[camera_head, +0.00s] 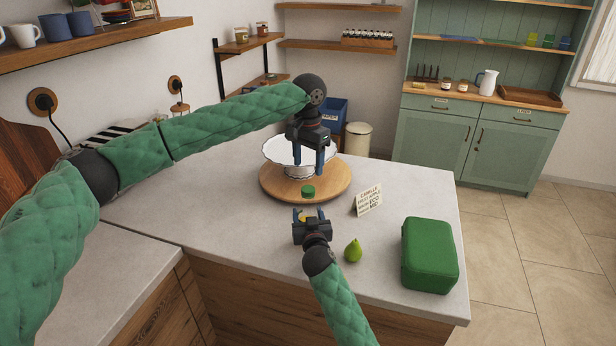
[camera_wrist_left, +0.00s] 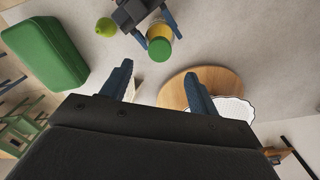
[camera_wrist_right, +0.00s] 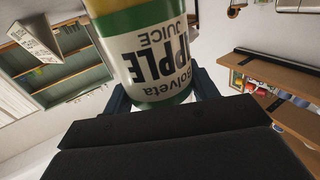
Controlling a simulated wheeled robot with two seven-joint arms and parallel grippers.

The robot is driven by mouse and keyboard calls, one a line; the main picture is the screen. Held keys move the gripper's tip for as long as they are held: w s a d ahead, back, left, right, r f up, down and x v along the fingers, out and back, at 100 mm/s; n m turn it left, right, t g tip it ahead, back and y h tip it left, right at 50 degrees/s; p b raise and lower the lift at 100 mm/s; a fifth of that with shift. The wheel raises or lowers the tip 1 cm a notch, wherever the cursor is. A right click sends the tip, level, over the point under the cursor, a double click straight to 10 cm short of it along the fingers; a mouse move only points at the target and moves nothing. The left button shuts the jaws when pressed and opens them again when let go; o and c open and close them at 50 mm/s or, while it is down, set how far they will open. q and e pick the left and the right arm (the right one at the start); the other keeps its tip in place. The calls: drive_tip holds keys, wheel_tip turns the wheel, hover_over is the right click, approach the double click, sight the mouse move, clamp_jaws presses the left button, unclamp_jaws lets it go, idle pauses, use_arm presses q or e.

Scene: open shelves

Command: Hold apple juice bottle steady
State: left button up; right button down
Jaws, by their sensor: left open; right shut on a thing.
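The apple juice bottle (camera_head: 308,191) has a green cap and a yellow band; it stands out past my right gripper's fingers in the head view. Its white label, reading upside down, fills the top middle of the right wrist view (camera_wrist_right: 155,60). My right gripper (camera_head: 309,214) is shut on the bottle, one finger on each side. The left wrist view shows the bottle's green cap (camera_wrist_left: 160,50) close to my left gripper's fingertips. My left gripper (camera_head: 308,168) is open and empty, pointing down just behind the cap in the head view. The bottle's base is hidden.
A round wooden board (camera_head: 339,188) with a white scalloped stand (camera_head: 273,150) lies behind the bottle. A small sign (camera_head: 368,199), a green pear (camera_head: 353,250) and a green box (camera_head: 430,255) stand to the right. The counter's left part (camera_head: 170,210) is clear.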

use_arm(q)
drive_tip(key=shift+r, duration=2.05)
use_arm(e)
drive_tip(key=shift+c, duration=1.8)
unclamp_jaws()
use_arm(q)
drive_tip(key=shift+f+b, duration=1.6)
drive_tip(key=shift+f, duration=0.05)
use_arm(e)
drive_tip(key=s+d, duration=0.1)
drive_tip(key=s, duration=0.6)
drive_tip(key=shift+s, duration=0.35)
drive_tip(key=shift+d+f, duration=0.1)
